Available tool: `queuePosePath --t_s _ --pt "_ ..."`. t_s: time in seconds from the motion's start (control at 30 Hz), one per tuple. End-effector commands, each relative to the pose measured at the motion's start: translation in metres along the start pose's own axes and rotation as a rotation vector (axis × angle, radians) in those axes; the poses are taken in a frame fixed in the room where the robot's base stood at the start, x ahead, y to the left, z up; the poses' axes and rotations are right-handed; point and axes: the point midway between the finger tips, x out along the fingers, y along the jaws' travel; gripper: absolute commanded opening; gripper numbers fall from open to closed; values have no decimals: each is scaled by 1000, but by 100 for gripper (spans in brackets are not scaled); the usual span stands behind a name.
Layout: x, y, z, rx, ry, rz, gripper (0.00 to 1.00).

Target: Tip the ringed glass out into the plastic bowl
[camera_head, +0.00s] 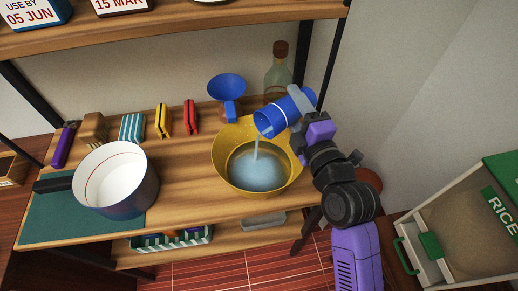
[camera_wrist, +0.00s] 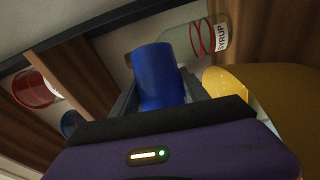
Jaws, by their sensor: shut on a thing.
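A blue glass (camera_head: 278,116) is tilted steeply over the yellow plastic bowl (camera_head: 225,138), its mouth facing down and left. A pale stream runs from its mouth into the bowl, where pale blue liquid (camera_head: 258,172) covers the bottom. My gripper (camera_head: 305,108) is shut on the glass from the right. In the wrist view, the blue glass (camera_wrist: 156,78) is between my fingers (camera_wrist: 160,98), and the yellow bowl (camera_wrist: 265,85) is at the right. No clear ring can be made out on the glass.
A bottle (camera_head: 277,78) and a blue funnel (camera_head: 227,87) stand behind the bowl. A white-lined pan (camera_head: 117,180) sits left on a green mat (camera_head: 55,222). Several small items line the back. A shelf (camera_head: 180,30) runs above. A rice box (camera_head: 470,215) is at right.

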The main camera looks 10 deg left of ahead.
Motion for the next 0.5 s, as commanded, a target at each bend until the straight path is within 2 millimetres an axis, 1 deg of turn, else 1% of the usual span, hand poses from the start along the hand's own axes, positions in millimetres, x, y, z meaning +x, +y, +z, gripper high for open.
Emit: queuePosePath --t_s 0.2,0.5 --pt "0 -1 0 -23 0 12 0" --pt "-1 3 -2 -54 1 25 0"
